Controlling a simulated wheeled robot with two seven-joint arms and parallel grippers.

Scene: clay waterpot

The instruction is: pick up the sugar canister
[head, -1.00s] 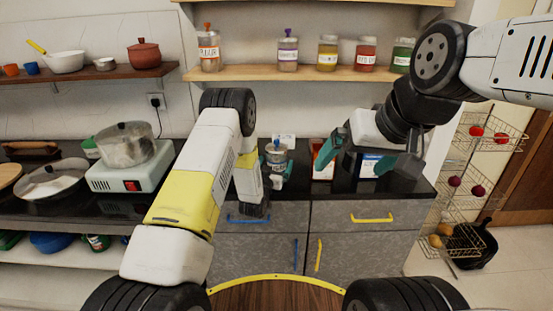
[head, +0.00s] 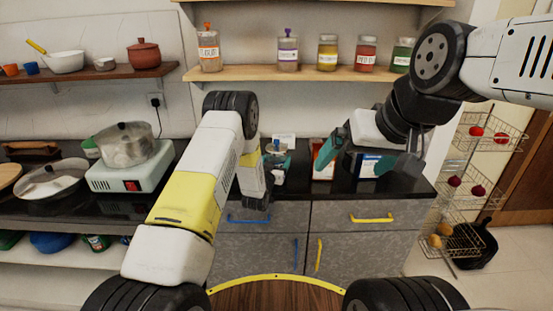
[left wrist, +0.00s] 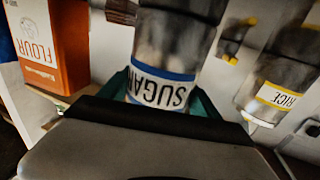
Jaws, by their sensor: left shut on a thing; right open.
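The sugar canister (left wrist: 165,70) is a clear jar with a blue-edged white label reading SUGAR, upside down in the left wrist view. My left gripper (left wrist: 163,95) is shut on it, with green fingers on both sides of the label. In the head view my left gripper (head: 274,160) is over the counter's back middle, small and partly hidden by its own arm, and the canister is hard to make out there. My right gripper (head: 370,160) is open and empty, over the right part of the counter.
An orange flour box (left wrist: 55,45) and a jar labelled RICE (left wrist: 280,85) flank the canister in the left wrist view. A blue-and-white box (head: 369,167) is behind my right gripper. A shelf of jars (head: 285,73) is above, and a stove with a pot (head: 125,147) is left.

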